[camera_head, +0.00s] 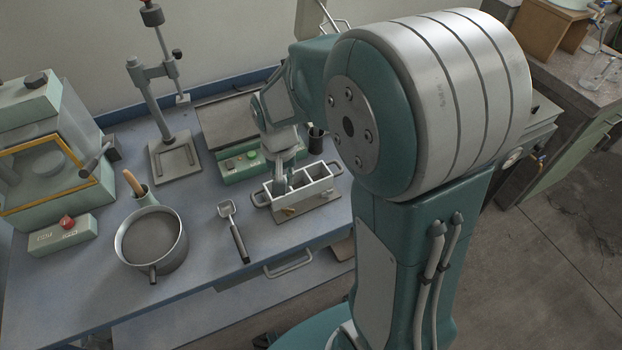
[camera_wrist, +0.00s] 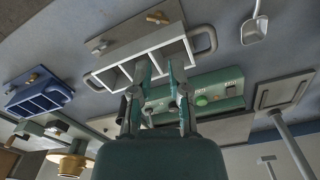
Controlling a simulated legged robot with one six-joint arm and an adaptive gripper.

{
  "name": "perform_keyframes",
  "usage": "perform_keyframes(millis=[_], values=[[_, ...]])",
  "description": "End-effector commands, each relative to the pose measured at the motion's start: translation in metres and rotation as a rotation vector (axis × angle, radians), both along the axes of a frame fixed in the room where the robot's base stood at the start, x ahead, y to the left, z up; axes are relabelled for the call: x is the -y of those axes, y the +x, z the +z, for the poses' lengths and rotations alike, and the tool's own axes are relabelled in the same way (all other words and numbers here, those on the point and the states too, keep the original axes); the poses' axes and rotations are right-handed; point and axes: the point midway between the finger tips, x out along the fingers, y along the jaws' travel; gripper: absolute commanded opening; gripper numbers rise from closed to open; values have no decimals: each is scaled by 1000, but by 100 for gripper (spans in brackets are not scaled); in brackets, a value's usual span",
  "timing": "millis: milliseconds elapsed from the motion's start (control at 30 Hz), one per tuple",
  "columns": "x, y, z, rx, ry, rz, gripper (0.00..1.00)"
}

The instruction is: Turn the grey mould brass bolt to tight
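The grey mould (camera_head: 323,190) sits on a grey plate on the bench, an open three-compartment trough with a loop handle at each end. It also shows in the wrist view (camera_wrist: 125,72). Its small brass bolt (camera_head: 289,211) is on the near side in the head view. In the wrist view the bolt (camera_wrist: 157,17) is at the top, beyond the trough. My gripper (camera_head: 284,178) is over the trough's left part, away from the bolt. In the wrist view my gripper (camera_wrist: 160,72) has its fingertips apart with nothing between them.
A green control box (camera_head: 242,165) stands behind the mould. A ladle (camera_head: 232,230) and a pot (camera_head: 150,241) are to the left. The bench is clear between ladle and mould.

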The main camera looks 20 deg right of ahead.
Motion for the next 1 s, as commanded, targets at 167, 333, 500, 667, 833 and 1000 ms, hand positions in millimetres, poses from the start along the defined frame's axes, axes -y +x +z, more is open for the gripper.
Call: perform_keyframes(millis=[167,333,500,667,833,1000], values=[[2,-2,-29,-12,2,-6,22],[2,-3,-57,-14,3,-7,22],[2,-3,-86,-13,3,-7,22],[2,-3,-114,-13,5,-8,22],[2,-4,-117,-14,4,143,28],[2,-5,-116,-15,5,308,22]])
